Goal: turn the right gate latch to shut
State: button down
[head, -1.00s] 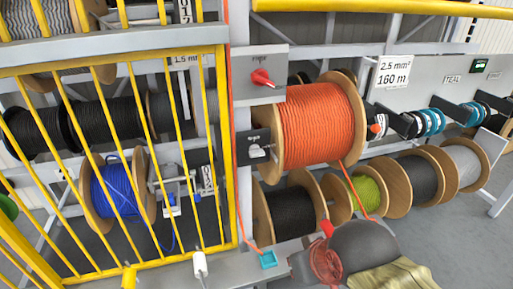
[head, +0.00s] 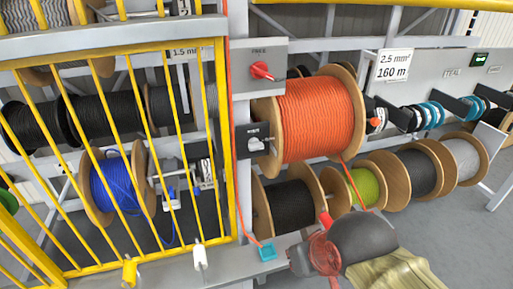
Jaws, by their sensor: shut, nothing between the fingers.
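Two small handles stand at the bottom rail of the yellow barred gate (head: 130,248): a yellow one (head: 129,272) on the left and a white one (head: 200,256) on the right. Both look upright; the white one is the right latch of the pair. My gripper (head: 303,260) is at the bottom middle, right of the white latch and apart from it. It is shut and empty. My dark, red-banded arm end hides part of it, so its fingertips are hard to make out.
A grey post stands right of the gate, with a red knob (head: 262,71) and a pale knob (head: 256,143) on panels. The orange reel (head: 318,118) juts out above my gripper. A teal clip (head: 267,252) sits on the grey ledge between the white latch and my gripper.

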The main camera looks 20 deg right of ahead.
aim_at(254, 144)
jog(key=k+u, duration=0.15)
jog(key=u, duration=0.2)
jog(key=k+u, duration=0.15)
jog(key=u, duration=0.2)
jog(key=k+j+u, duration=0.1)
jog(key=u, duration=0.25)
